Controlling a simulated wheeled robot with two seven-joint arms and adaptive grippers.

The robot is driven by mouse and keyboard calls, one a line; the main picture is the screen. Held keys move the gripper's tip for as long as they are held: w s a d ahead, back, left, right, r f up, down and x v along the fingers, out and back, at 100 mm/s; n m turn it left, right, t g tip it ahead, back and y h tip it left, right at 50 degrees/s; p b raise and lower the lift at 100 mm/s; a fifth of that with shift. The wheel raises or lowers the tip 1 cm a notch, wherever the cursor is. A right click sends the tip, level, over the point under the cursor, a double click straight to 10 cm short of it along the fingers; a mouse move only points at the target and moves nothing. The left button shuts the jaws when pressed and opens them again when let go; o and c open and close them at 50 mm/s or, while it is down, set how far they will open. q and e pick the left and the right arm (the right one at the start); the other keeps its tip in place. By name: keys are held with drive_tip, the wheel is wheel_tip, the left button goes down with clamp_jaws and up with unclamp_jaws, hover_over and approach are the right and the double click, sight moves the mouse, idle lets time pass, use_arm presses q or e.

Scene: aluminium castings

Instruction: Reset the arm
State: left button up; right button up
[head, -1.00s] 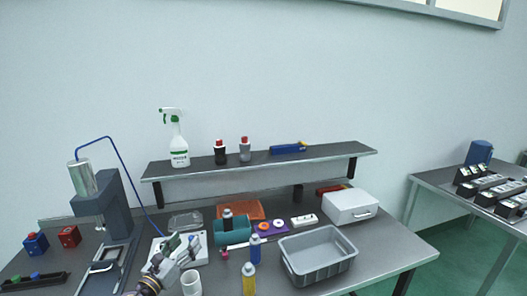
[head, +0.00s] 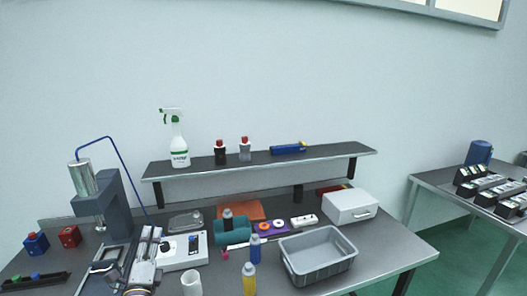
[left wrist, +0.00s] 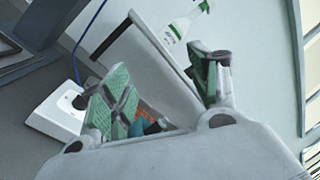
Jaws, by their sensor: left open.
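My left arm comes in at the bottom left of the head view. Its gripper (head: 152,236) is up near the press, just left of a white device (head: 188,257) with a dark round part on top. In the left wrist view the two fingers with green pads (left wrist: 165,90) are spread apart with nothing between them. The white device also shows there (left wrist: 58,116), left of the fingers and apart from them. My right gripper is in neither view.
The press (head: 103,205) stands close left of my left arm. A white cup (head: 191,283), a yellow bottle (head: 249,280), a teal holder (head: 230,232) and a grey bin (head: 318,262) stand to the right. A shelf (head: 270,161) with a spray bottle (head: 179,145) is behind.

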use_arm(q)
drive_tip(key=s+f+n+g+y, duration=0.1)
drive_tip(key=s+f+n+g, duration=0.85)
drive_tip(key=f+n, duration=0.4)
drive_tip(key=s+d+f+n+g+h, duration=0.2)
drive_tip(key=s+d+f+g+h, duration=0.15)
drive_tip(key=s+d, duration=0.35)
drive_tip(key=s+d+f+n+g+h, duration=0.2)
drive_tip(key=s+d+f+n+g, duration=0.15)
drive_tip(key=s, duration=0.45)
drive_tip(key=s+f+m+g, duration=0.1)
drive_tip(key=s+f, duration=0.1)
drive_tip(key=f, duration=1.5)
drive_tip(key=s+f, duration=0.2)
drive_tip(key=f, duration=1.6)
drive_tip(key=s+a+f+g, duration=0.1)
drive_tip(key=s+a+f, duration=0.2)
drive_tip(key=s+f, duration=1.5)
drive_tip(key=s, duration=0.3)
drive_tip(key=shift+s+f, duration=0.2)
drive_tip(key=shift+f, duration=0.2)
